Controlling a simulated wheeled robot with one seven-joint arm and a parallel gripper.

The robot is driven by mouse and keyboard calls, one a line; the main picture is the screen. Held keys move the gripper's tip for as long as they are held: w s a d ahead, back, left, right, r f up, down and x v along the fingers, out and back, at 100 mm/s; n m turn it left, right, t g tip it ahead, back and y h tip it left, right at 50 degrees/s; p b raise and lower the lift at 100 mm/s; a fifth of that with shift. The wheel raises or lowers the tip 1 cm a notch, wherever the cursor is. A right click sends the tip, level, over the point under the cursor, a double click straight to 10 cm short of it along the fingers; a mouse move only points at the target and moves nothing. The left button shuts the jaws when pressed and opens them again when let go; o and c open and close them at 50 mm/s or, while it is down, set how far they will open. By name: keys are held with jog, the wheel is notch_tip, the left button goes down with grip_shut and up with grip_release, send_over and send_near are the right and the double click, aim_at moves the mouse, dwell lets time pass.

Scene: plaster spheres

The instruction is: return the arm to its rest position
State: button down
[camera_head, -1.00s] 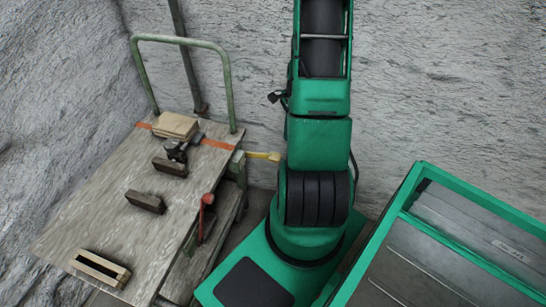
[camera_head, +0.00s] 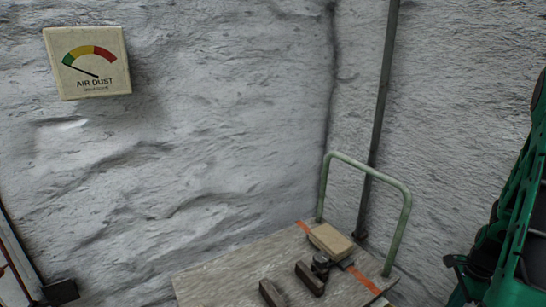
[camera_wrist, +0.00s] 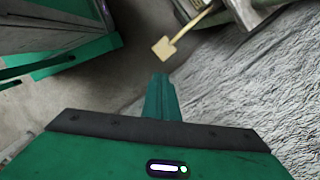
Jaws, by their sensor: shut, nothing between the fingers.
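My gripper (camera_wrist: 160,80) shows in the wrist view as two teal fingers close together at the middle, shut with nothing between them. Below it is the green wrist housing with a small lit indicator. In the head view only part of my green arm (camera_head: 508,225) shows, at the right edge. My gripper is out of the head view. The wrist camera looks down past the fingers at the grey floor (camera_wrist: 110,85), and no object touches the fingertips.
A wooden-topped cart (camera_head: 225,277) with a pale green handle (camera_head: 404,222) stands by the rock wall, bearing several small blocks. An air dust gauge (camera_head: 88,62) hangs upper left. A yellow paddle-like handle (camera_wrist: 180,38) shows in the wrist view.

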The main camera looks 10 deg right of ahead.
jog(key=s+a+r+n+h, duration=0.1)
jog(key=s+a+r+n, duration=0.1)
jog(key=a+r+n, duration=0.45)
jog(key=s+a+r+n, duration=0.1)
jog(key=a+r+n, duration=0.2)
jog(key=r, duration=0.7)
jog(key=s+a+r+n, duration=0.7)
jog(key=s+a+r, duration=0.2)
jog(key=shift+a, duration=0.25)
jog(key=shift+s+n, duration=0.1)
jog(key=shift+n, duration=0.15)
